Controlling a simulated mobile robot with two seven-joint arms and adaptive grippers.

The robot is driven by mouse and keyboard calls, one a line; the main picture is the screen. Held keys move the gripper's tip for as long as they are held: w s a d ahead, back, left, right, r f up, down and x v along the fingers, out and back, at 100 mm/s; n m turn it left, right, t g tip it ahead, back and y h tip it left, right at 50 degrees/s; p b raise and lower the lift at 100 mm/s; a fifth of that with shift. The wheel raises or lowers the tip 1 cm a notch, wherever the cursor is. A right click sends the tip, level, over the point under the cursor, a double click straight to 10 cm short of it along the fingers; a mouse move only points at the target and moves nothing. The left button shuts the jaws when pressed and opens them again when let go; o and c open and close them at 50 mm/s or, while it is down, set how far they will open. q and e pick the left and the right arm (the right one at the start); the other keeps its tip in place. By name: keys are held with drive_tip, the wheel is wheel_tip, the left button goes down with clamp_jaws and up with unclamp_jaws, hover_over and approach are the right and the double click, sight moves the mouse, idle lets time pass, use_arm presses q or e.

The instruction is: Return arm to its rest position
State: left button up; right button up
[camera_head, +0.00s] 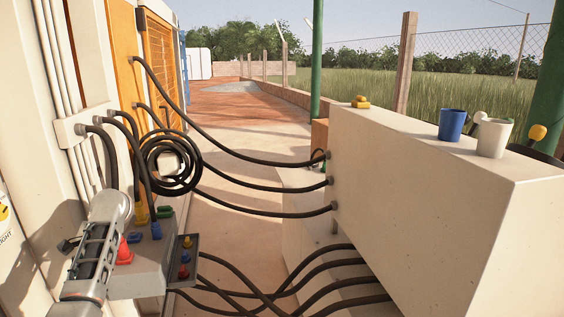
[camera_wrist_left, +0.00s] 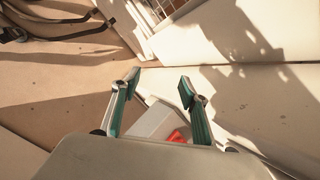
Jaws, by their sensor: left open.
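My left arm (camera_head: 98,245) comes in at the lower left of the head view, in front of a grey box beside the pale wall. Its gripper is hard to make out there. In the left wrist view my left gripper (camera_wrist_left: 158,88) is open, its two green-and-grey fingers apart with nothing between the tips. Beyond and below the fingers a light grey box (camera_wrist_left: 154,120) and a bit of red are partly hidden by the gripper body. My right arm and gripper are not in view.
The grey box (camera_head: 140,272) carries a red cone (camera_head: 124,251) and coloured buttons on a side panel (camera_head: 184,262). Black cables (camera_head: 245,209) span from the wall to a large pale block (camera_head: 425,190). A blue cup (camera_head: 452,124) and white cup (camera_head: 493,138) stand on it.

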use_arm(q)
drive_tip(key=s+a+r+m+y, duration=0.3)
drive_tip(key=s+a+m+y, duration=0.2)
drive_tip(key=a+m+y, duration=0.25)
drive_tip(key=w+d+r+m+t+y, duration=0.1)
drive_tip(key=d+r+m+t+y, duration=0.1)
drive_tip(key=d+m+t, duration=0.7)
drive_tip(key=w+d+r+m+t+y, duration=0.1)
drive_tip(key=d+r+m+t+y, duration=0.1)
drive_tip(key=m+t, duration=0.9)
drive_tip(key=s+d+f+m+t+h, duration=0.1)
drive_tip(key=s+d+f+m+h, duration=0.1)
drive_tip(key=d+f+m+h, duration=0.85)
drive_tip(key=s+d+f+m+t+h, duration=0.15)
drive_tip(key=d+m+h, duration=0.55)
drive_tip(key=m, duration=0.8)
drive_tip(key=s+d+f+m+g+h, duration=0.1)
drive_tip(key=s+d+f+m+g, duration=0.4)
drive_tip(key=s+f+m, duration=0.3)
drive_tip(key=s+d+f+m+g+h, duration=0.1)
drive_tip(key=s+d+f+m+g, duration=0.4)
drive_tip(key=s+f, duration=0.9)
drive_tip(key=d+m, duration=0.1)
drive_tip(key=m, duration=0.2)
drive_tip(key=shift+d+f+h, duration=0.2)
drive_tip(key=shift+d+h, duration=0.1)
